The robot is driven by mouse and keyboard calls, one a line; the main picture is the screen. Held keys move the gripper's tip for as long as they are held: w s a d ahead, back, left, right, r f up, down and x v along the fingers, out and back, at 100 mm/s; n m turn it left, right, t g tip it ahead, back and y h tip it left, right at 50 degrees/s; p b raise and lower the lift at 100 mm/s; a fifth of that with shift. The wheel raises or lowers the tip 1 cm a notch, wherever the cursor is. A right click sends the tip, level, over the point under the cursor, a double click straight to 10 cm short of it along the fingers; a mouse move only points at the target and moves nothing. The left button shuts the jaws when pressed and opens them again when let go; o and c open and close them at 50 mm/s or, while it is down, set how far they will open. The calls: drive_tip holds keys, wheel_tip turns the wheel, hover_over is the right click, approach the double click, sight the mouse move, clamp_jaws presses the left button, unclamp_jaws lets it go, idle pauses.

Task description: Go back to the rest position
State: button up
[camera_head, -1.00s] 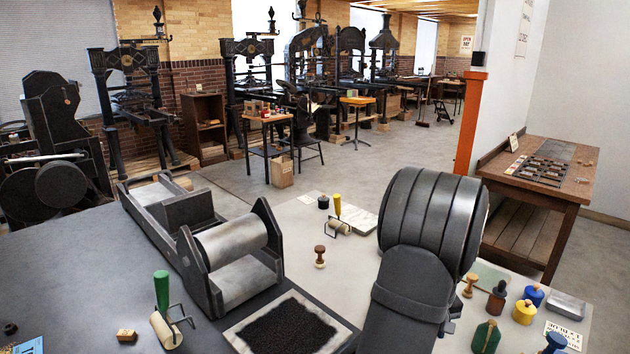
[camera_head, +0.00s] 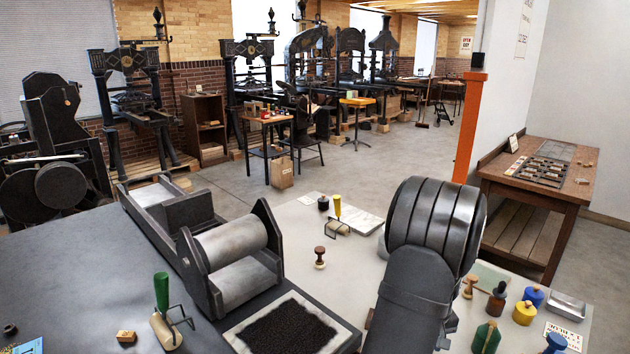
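My gripper is not in view. Only a thick dark grey link of my arm shows, rising from the bottom edge right of centre. It stands over the pale tabletop (camera_head: 345,265) and hides part of it. A small tabletop press with a grey roller (camera_head: 230,243) stands left of centre. In front of it lies a black inked pad with a pale border (camera_head: 288,330).
Right of my arm are a brown bottle (camera_head: 496,303), yellow jar (camera_head: 524,313), blue jar (camera_head: 533,296), green bottle (camera_head: 486,338) and metal tray (camera_head: 567,307). A wooden side table (camera_head: 575,190) stands beyond. A pale block (camera_head: 357,221) lies close left of my arm.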

wheel_tip(320, 180, up, 37)
drive_tip(key=w+a+n, duration=0.2)
drive_tip(key=w+a, duration=0.3)
drive_tip(key=a, duration=0.7)
drive_tip(key=w+a+n, duration=0.3)
drive_tip(key=w+a, duration=0.2)
drive_tip(key=a, duration=0.8)
drive_tip(key=shift+w, duration=0.35)
drive_tip(key=shift+f, duration=0.1)
drive_tip(key=s+d+m, duration=0.2)
drive_tip(key=s+d, duration=0.1)
drive_tip(key=d, duration=0.7)
drive_tip(key=s+d+m, duration=0.2)
drive_tip(key=s+d, duration=0.2)
drive_tip(key=d, duration=0.6)
drive_tip(key=shift+s+d, duration=0.25)
